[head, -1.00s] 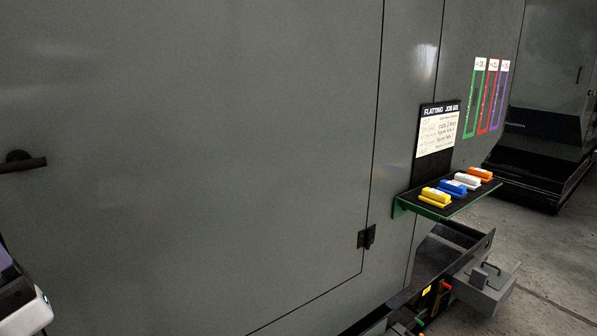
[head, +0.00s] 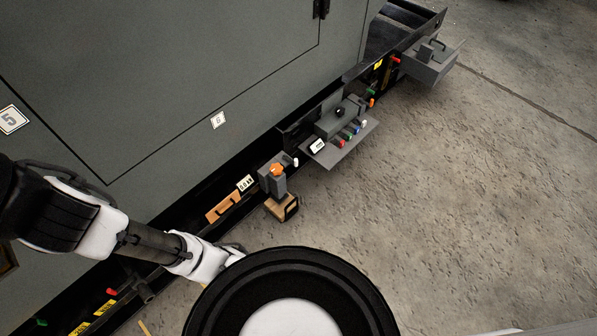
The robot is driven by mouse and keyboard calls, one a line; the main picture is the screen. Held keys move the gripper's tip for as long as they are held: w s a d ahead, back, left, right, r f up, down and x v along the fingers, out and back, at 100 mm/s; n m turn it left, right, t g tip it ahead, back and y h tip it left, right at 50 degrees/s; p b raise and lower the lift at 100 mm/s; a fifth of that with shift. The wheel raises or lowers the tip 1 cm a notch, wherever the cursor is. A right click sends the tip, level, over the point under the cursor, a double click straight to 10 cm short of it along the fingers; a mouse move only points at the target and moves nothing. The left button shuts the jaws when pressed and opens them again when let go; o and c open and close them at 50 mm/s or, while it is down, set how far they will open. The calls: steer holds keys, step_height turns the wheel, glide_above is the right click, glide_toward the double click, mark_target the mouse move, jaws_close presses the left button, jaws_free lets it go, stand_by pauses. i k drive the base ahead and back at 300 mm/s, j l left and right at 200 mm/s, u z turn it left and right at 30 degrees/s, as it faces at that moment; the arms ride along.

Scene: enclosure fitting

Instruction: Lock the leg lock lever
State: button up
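A small leg unit stands at the bottom edge of the grey enclosure in the head view. It has a grey bracket (head: 272,184), an orange star-shaped knob (head: 281,170) on top and a wooden block (head: 280,207) at its foot. A short white-tipped pin (head: 295,162) sticks up beside the knob. I cannot tell for sure which part is the leg lock lever, nor its position. My arm reaches in from the left, to the lower left of this unit. Its far end runs behind a large black round part of my own body, and my gripper's fingers do not show.
A grey shelf (head: 345,146) with coloured buttons juts out right of the leg unit. An orange-brown handle plate (head: 223,207) is on the lower rail to its left. A grey box (head: 432,63) projects at the upper right. Open concrete floor (head: 460,190) fills the right.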

mark_target(295, 163)
steer(key=k+j+z, duration=0.1)
steer(key=i+l+z, duration=0.1)
steer(key=i, duration=0.4)
steer(key=i+l+z, duration=0.1)
steer(key=i+l, duration=0.2)
steer(key=i, duration=0.2)
